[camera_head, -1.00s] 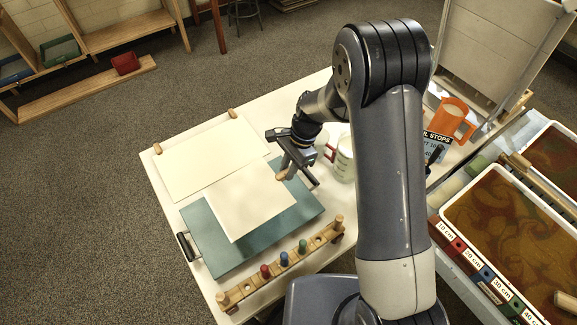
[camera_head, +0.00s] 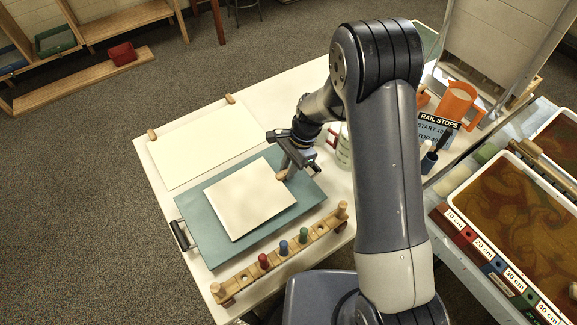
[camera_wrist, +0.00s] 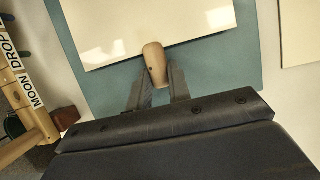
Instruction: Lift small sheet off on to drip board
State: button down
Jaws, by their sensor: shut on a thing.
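A small cream sheet (camera_head: 250,200) lies over the teal board (camera_head: 192,222), with teal showing around its edges. My gripper (camera_head: 286,172) is at the sheet's right corner. In the wrist view my gripper (camera_wrist: 158,88) is shut on a rounded wooden knob (camera_wrist: 154,60) at the edge of the small sheet (camera_wrist: 150,22). Whether the sheet touches the teal board or hangs just above it is hard to tell. I cannot tell which surface is called the drip board.
A larger pale sheet (camera_head: 205,143) with two wooden pegs lies behind. A rack of coloured pegs (camera_head: 282,250) stands in front. An orange jug (camera_head: 456,105), a rail stops sign (camera_head: 437,127) and marbled trays (camera_head: 515,225) are at right. A black handle (camera_head: 181,236) juts out left.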

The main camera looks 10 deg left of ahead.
jog(key=c, duration=0.8)
grip_release()
jog(key=shift+c, duration=0.2)
jog(key=p+v, duration=0.6)
jog(key=v, duration=0.2)
jog(key=shift+r, duration=0.5)
dwell(0.6)
jog(key=shift+s+a+f, duration=0.1)
jog(key=shift+s+a, duration=0.05)
jog(key=shift+a, duration=0.05)
dwell(0.5)
jog(key=shift+d+b+x, duration=0.1)
jog(key=shift+b+x, duration=1.05)
jog(key=shift+x, duration=0.45)
jog(key=shift+d+b+x, duration=0.15)
jog(key=shift+b+x, duration=0.95)
jog(key=shift+x, duration=0.55)
